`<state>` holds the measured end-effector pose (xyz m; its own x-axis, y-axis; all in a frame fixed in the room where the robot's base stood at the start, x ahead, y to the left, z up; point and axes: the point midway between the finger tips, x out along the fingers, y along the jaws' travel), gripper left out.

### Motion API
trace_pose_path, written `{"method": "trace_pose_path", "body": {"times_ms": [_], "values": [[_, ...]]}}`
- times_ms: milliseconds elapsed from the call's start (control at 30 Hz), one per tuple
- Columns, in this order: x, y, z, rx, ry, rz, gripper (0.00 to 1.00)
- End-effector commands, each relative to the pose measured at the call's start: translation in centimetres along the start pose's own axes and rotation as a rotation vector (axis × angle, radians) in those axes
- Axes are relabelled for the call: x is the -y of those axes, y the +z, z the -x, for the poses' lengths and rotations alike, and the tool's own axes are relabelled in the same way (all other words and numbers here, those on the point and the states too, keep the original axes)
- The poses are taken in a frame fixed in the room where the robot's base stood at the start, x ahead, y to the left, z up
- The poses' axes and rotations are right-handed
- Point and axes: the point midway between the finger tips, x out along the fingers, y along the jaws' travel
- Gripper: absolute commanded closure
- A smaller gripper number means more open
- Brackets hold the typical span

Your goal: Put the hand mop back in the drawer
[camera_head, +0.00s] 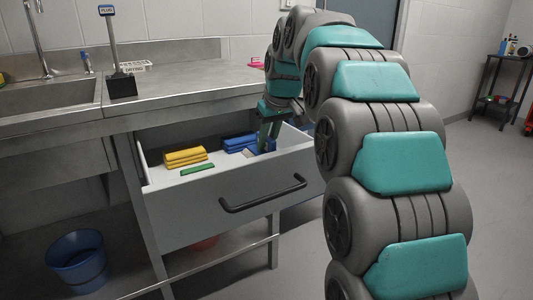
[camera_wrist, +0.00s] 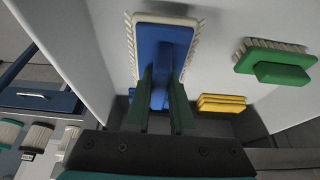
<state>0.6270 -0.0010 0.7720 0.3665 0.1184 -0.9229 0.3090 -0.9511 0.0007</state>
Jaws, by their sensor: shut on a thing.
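The hand mop (camera_wrist: 178,35) is a blue block with a pale fringe around its edge, seen from above in the wrist view. My gripper (camera_wrist: 162,92) is shut on its raised blue handle, one dark green finger on each side. In the head view my gripper (camera_head: 268,136) reaches down inside the right part of the open drawer (camera_head: 225,210). Only a little of the mop shows there beside the fingers. I cannot tell whether it touches the drawer floor.
A green brush (camera_head: 197,169), stacked yellow pads (camera_head: 185,156) and stacked blue pads (camera_head: 238,142) lie in the drawer. The drawer floor between brush and mop looks bare. A sink (camera_head: 50,95) and counter (camera_head: 185,88) stand behind; a blue bucket (camera_head: 78,262) is below left.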

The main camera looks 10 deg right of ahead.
Motion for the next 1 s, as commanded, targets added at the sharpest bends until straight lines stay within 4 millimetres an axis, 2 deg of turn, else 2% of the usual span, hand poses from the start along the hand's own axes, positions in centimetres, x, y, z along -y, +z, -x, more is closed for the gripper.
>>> {"method": "trace_pose_path", "body": {"times_ms": [333,700,733,1000], "values": [[0.0,1.3,-3.1,0.002,0.0,0.0,1.0],[0.0,1.4,-3.5,0.001,-0.001,0.0,1.0],[0.0,1.4,-3.4,0.001,-0.001,0.0,0.76],[0.0,1.4,-3.4,0.001,0.0,0.0,0.48]]}}
